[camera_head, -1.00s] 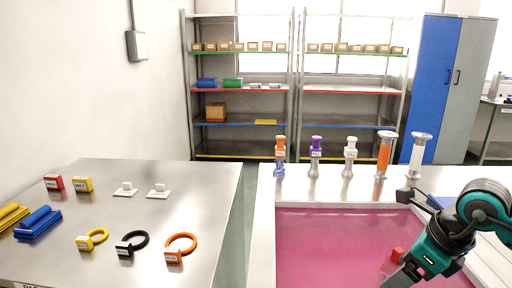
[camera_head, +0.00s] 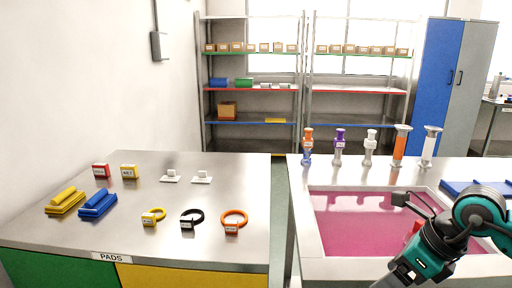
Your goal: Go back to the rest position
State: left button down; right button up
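My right arm comes in from the right edge of the head view, over the front right of a sink filled with pink liquid (camera_head: 350,232). The dark lower part of my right gripper (camera_head: 385,283) runs off the bottom edge, so its fingertips are hidden. A small red object (camera_head: 416,227) shows partly behind that arm, in the sink. My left gripper and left arm are not in the picture.
A steel table (camera_head: 130,225) at left holds yellow and blue pads, red and yellow blocks, small white pieces and three rings. Several coloured posts stand on the sink's back ledge (camera_head: 345,177). A blue tray (camera_head: 478,190) lies at right. Shelves stand behind.

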jog(key=s+a+r+m+t+y, duration=0.1)
jog(key=s+a+m+t+y, duration=0.1)
jog(key=a+m+y, duration=0.6)
jog(key=s+a+r+m+t+y, duration=0.1)
jog(key=a+m+t+y, duration=0.15)
jog(key=a+y, duration=0.5)
jog(key=w+d+f+m+t+h, duration=0.15)
jog(key=f+m+t+h, duration=0.3)
jog(key=m, duration=0.55)
jog(key=d+f+m+t+h, duration=0.35)
jog(key=m+t+h, duration=0.2)
jog(key=m, duration=0.35)
jog(key=s+d+f+m+g+h, duration=0.2)
jog(key=s+f+m, duration=0.4)
jog(key=f, duration=0.3)
jog(key=s+d+f+m+g+h, duration=0.2)
jog(key=s+f+m+g+h, duration=0.3)
jog(key=f, duration=0.4)
jog(key=shift+s+m, duration=0.45)
jog(key=shift+m, duration=0.2)
